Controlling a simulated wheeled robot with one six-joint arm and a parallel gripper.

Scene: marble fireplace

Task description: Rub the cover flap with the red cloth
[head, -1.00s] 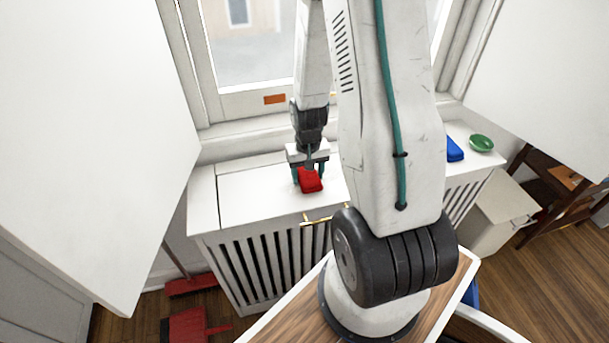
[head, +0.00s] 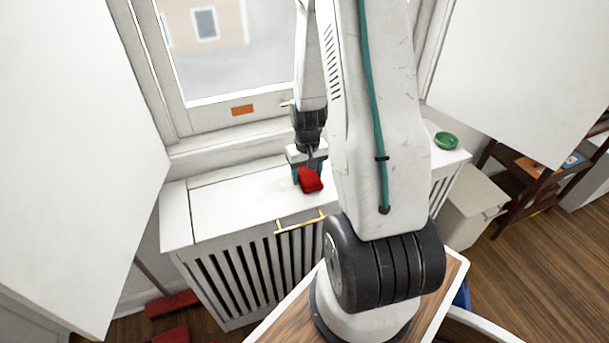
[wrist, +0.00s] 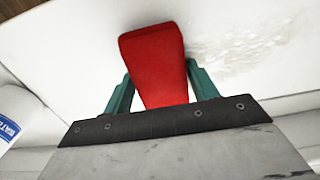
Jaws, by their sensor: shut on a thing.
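The red cloth (head: 310,181) is a small folded pad held in my gripper (head: 308,174). In the wrist view the red cloth (wrist: 155,60) sits between the two teal fingers (wrist: 160,85), which are shut on it. The cover flap (head: 235,200) looks to be the flat white top panel of the slatted cabinet under the window. My gripper points down over its right part, near the front edge. The cloth is at or just above the surface; I cannot tell if it touches. A pale, speckled mark (wrist: 245,50) shows on the white surface right of the cloth.
A brass handle (head: 302,221) is at the cabinet's front edge. A green bowl (head: 446,140) stands at the right end. A cream bin (head: 468,207) and a red broom head (head: 172,304) are on the floor. A blue-labelled container (wrist: 9,128) shows at the wrist view's left.

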